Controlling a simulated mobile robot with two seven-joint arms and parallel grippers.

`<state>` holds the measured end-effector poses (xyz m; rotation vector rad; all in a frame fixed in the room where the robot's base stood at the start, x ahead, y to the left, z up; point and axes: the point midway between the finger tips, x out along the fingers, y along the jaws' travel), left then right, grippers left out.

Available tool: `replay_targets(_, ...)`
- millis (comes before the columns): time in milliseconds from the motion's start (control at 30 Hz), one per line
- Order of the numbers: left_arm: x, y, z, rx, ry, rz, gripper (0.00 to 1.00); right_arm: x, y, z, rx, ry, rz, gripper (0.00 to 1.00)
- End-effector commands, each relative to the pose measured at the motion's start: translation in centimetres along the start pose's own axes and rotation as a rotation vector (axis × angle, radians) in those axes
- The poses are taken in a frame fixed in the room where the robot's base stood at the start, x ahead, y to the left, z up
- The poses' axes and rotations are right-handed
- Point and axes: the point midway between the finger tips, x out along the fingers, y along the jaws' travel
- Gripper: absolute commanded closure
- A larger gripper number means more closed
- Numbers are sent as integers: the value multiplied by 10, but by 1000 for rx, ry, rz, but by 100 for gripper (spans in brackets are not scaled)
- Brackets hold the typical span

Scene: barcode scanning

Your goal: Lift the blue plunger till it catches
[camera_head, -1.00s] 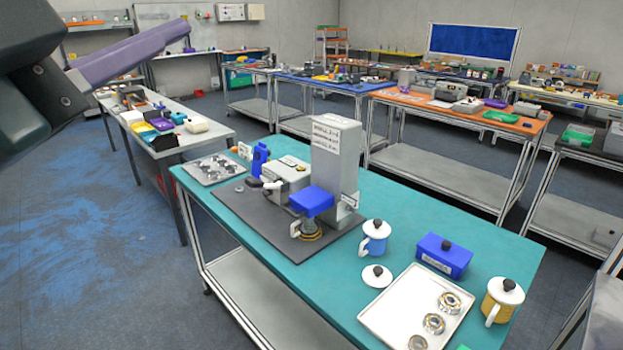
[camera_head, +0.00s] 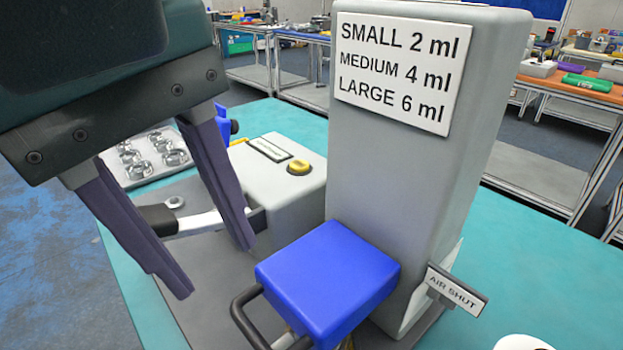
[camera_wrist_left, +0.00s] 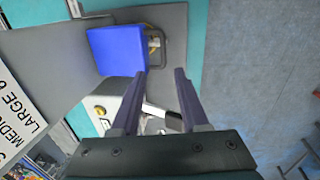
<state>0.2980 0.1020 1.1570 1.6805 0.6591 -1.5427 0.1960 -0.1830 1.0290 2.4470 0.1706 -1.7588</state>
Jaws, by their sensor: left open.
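A blue block (camera_head: 328,280) sits low on the front of a grey upright dispenser (camera_head: 410,150), with a dark looped handle (camera_head: 245,315) beside it. It also shows in the left wrist view (camera_wrist_left: 116,50). A smaller blue part (camera_head: 222,122) stands behind, mostly hidden by my gripper. I cannot tell which one is the plunger. My left gripper (camera_head: 215,268) is open and empty, left of the blue block and apart from it. In the left wrist view its fingers (camera_wrist_left: 160,73) point toward the handle side of the block. My right gripper is not in view.
A low grey box (camera_head: 265,185) with a yellow button (camera_head: 299,167) and a dark-gripped silver lever (camera_head: 200,222) lies behind my fingers. A tray of metal parts (camera_head: 140,160) is at the back left. An "AIR SHUT" tag (camera_head: 456,289) sticks out at right.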

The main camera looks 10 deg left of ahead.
Motion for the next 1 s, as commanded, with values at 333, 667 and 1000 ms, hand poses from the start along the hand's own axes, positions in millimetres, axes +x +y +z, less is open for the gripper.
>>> replay_targets(333, 52, -2, -1, 1, 8, -10, 55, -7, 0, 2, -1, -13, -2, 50)
replay_targets(667, 95, -1, -1, 3, 7, -4, 55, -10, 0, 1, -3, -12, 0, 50)
replay_targets(1000, 98, 0, -2, 3, 8, -3, 60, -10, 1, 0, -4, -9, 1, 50)
